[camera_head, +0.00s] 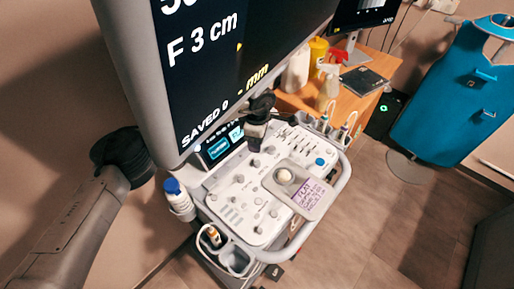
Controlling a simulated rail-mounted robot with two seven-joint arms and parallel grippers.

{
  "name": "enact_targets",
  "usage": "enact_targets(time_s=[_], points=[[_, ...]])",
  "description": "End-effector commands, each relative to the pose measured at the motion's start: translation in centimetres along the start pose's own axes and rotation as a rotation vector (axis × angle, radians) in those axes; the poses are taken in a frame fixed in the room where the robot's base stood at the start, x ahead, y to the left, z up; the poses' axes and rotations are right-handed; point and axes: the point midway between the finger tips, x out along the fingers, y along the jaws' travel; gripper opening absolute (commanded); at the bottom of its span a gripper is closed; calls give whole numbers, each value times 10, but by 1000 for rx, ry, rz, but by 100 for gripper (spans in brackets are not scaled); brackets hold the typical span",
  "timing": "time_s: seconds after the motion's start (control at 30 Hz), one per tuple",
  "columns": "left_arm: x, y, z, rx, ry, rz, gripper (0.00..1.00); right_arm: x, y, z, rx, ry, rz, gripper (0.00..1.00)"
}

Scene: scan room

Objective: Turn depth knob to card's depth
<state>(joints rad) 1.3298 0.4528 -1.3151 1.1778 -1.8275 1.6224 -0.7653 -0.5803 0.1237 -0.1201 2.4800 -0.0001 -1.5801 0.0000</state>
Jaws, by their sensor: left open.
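The ultrasound console's white control panel (240,195) carries several small knobs; I cannot tell which is the depth knob. A blue-topped knob (320,161) sits near its right edge. A small card or label (308,195) with purple print lies at the panel's front right, by the trackball (284,176); its first line seems to read "FLAT", the rest is too small. The big monitor (215,60) shows "F 3 cm" and "SAVED 0". My right gripper is out of view.
The monitor hangs over the panel's back left. A small touch screen (222,143) stands behind the knobs. A blue-capped bottle (178,196) and probe holders (225,250) flank the console.

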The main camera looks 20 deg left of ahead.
Motion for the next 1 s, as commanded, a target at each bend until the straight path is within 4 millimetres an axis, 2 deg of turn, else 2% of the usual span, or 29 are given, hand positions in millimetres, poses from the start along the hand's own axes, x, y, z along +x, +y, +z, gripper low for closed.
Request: enact_targets(time_s=[0.1,0.3,0.87,0.97,1.0], points=[[-15,0,0,0,0,2,53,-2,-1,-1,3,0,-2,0],[-27,0,0,0,0,0,53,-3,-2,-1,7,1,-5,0],[-28,0,0,0,-1,0,53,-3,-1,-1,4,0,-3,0],[-23,-4,9,9,-33,-6,53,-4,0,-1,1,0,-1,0],[-18,-8,17,17,-66,-12,53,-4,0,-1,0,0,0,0]])
